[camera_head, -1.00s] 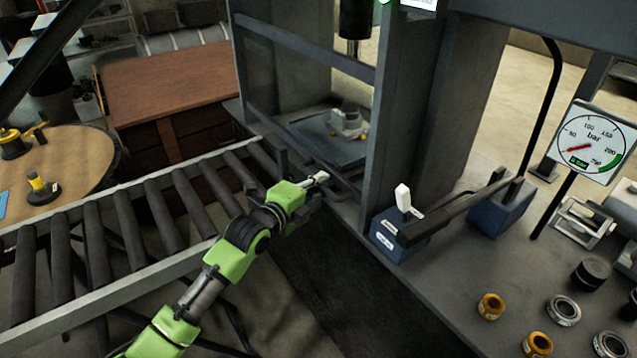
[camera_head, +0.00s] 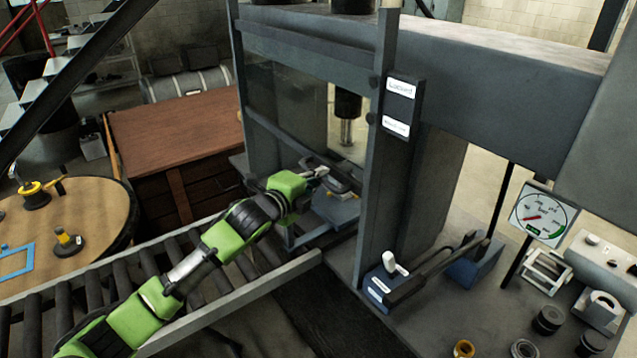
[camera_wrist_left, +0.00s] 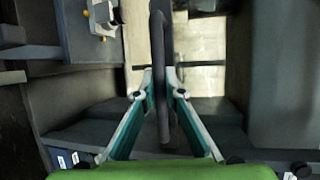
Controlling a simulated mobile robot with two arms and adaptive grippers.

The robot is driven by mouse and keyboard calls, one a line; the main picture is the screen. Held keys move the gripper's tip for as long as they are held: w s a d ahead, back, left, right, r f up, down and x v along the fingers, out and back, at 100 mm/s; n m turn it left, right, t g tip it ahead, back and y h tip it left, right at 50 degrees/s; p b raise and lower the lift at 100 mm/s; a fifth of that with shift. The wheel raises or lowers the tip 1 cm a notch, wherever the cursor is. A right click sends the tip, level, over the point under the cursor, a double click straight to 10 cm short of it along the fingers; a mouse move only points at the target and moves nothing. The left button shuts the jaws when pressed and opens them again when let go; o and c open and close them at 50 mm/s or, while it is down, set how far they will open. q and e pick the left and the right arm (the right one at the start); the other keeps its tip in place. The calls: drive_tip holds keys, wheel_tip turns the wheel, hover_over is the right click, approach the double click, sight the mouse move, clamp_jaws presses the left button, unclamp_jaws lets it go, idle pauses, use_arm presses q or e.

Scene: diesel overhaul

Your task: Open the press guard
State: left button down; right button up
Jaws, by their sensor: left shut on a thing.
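The press guard (camera_head: 275,127) is a clear panel in a dark frame on the front of the grey press. Its lower bar stands above the press bed, with a gap beneath it. My left gripper (camera_head: 318,172) is at the guard's lower edge, by the dark handle (camera_head: 342,183). In the left wrist view the two fingers (camera_wrist_left: 158,85) are closed around the dark handle bar (camera_wrist_left: 160,55), which runs up between them. The handle's contact faces are partly hidden by the fingers. My right gripper is not in view.
The press bed (camera_head: 335,212) shows below the guard. A roller conveyor (camera_head: 120,282) runs under my left arm. A hand pump (camera_head: 385,283) with a lever and a pressure gauge (camera_head: 541,215) stand at right. A round table (camera_head: 95,205) is at left.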

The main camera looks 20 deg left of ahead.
use_arm(q)
wheel_tip(320, 180, up, 3)
drive_tip(key=shift+r+p, duration=0.15)
drive_tip(key=shift+p, duration=0.5)
drive_tip(key=shift+r+p, duration=0.3)
drive_tip(key=shift+r, duration=0.1)
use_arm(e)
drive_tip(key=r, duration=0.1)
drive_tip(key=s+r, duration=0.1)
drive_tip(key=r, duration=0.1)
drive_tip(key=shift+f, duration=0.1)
use_arm(q)
drive_tip(key=c, duration=2.1)
unclamp_jaws()
drive_tip(key=shift+f, duration=0.1)
drive_tip(key=shift+f, duration=0.1)
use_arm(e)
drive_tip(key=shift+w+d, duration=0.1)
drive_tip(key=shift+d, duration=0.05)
use_arm(q)
drive_tip(key=v, duration=1.2)
